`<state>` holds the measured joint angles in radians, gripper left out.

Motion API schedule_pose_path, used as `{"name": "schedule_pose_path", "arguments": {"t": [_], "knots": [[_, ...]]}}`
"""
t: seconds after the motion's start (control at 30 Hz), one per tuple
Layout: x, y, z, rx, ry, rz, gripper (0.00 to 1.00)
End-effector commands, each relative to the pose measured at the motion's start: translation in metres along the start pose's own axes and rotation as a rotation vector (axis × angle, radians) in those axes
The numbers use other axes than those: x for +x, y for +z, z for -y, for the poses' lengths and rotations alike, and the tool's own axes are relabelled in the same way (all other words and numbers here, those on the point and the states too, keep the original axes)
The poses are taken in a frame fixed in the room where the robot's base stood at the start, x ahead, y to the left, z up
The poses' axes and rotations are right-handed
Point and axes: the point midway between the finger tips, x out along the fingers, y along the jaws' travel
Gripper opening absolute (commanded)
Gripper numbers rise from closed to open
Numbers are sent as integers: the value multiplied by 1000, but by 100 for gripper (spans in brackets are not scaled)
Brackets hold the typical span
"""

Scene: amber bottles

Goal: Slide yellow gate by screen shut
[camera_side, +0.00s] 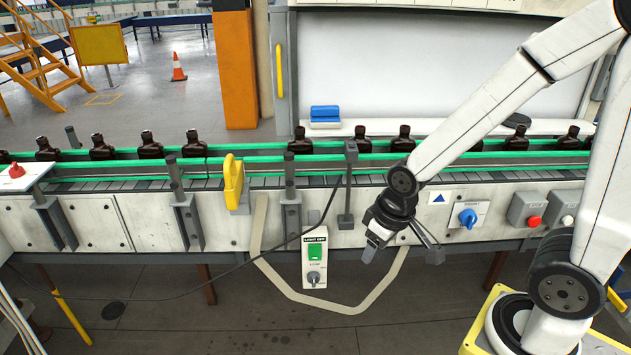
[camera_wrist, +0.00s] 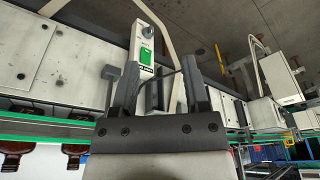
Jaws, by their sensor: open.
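A yellow upright gate plate (camera_side: 234,182) stands at the conveyor's near rail, left of the white screen (camera_side: 430,65). Whether it is slid across the belt is hard to tell. My gripper (camera_side: 403,252) is open and empty, pointing down in front of the conveyor's front panel, well right of the yellow plate and apart from it. In the wrist view my gripper (camera_wrist: 161,65) has its two dark fingers spread. The yellow plate cannot be made out in the wrist view.
Dark bottles (camera_side: 192,143) stand along the green-railed conveyor, with a gap behind the yellow plate. A light switch box (camera_side: 314,257) hangs below. A black cable crosses the front. A yellow handle (camera_side: 279,71) is on the screen's left post. A blue knob (camera_side: 467,218) is right of my gripper.

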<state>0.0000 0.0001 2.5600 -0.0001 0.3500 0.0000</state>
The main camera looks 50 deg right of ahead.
Motion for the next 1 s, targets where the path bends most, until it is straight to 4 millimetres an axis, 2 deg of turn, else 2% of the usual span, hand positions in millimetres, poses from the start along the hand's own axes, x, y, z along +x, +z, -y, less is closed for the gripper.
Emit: {"name": "schedule_pose_path", "arguments": {"t": [0.2, 0.37, 0.57, 1.0], "knots": [[-1, -4, 0, 5, 0, -2, 58], [-3, -22, 3, 32, 2, -9, 58], [-11, -70, 10, 112, 9, -26, 58], [-41, -196, 38, 368, 36, -89, 58]]}}
